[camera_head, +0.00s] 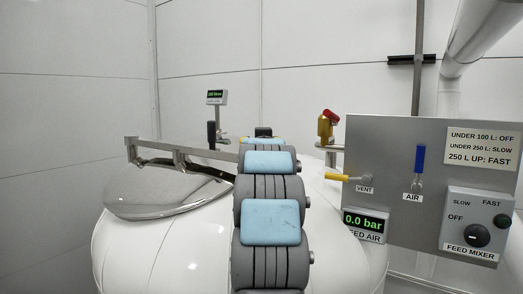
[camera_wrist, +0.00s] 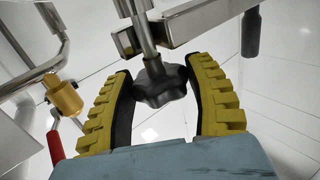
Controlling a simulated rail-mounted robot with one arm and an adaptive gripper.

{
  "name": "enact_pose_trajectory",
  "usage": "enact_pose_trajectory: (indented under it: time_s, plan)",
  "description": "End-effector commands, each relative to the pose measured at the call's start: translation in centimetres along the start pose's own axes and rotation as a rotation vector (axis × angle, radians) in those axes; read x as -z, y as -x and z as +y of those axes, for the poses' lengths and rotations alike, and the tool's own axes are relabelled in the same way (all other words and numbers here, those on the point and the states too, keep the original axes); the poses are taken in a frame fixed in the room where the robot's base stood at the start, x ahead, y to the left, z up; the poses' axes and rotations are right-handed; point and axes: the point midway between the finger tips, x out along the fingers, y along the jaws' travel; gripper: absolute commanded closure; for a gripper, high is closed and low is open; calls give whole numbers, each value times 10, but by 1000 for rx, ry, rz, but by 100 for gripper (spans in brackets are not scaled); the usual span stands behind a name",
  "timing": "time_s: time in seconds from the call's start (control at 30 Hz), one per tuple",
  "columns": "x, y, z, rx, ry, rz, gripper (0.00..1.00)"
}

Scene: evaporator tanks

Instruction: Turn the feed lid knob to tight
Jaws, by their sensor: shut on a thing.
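In the wrist view a black lobed knob (camera_wrist: 160,88) sits on a steel rod (camera_wrist: 143,30) beside a steel bar (camera_wrist: 205,20). My arm hides the gripping spot there, so the knob cannot be made out in that view. No tightness mark shows.
A brass valve (camera_head: 325,128) with a red handle stands right of my arm; brass and red parts (camera_wrist: 63,96) show left in the wrist view. A grey panel (camera_head: 400,225) with levers and a dial is at right. A small display (camera_head: 216,97) stands behind the tank.

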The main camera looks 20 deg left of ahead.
Motion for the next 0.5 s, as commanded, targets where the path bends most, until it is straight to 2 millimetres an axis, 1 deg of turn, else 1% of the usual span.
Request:
enact_pose_trajectory:
  time_s: [0.03,0.5]
  plan:
    - [0,0,-5,-30,0,2,80]
    - [2,-1,-5,-384,1,-4,80]
